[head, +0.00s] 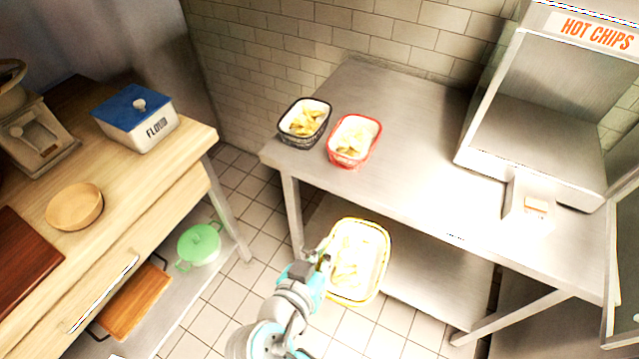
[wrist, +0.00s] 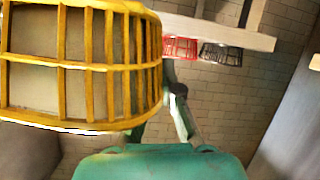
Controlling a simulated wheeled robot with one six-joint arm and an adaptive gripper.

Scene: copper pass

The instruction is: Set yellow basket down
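The yellow basket (head: 385,272) is a wire basket with a pale lining and chips inside. It hangs in the air in front of the steel table's near edge, over the tiled floor. My gripper (head: 326,258) is at its left rim in the head view. In the wrist view the basket's yellow wires (wrist: 88,66) fill the upper left, next to a finger of my gripper (wrist: 160,105). The gripper appears shut on the basket's side, though the contact is partly hidden behind the wires.
A black basket (head: 304,137) and a red basket (head: 350,160), both with chips, stand on the steel table (head: 400,120) at its left end. Clear tabletop lies right of them, up to the hot chips cabinet (head: 540,110). A wooden counter (head: 120,210) stands at left.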

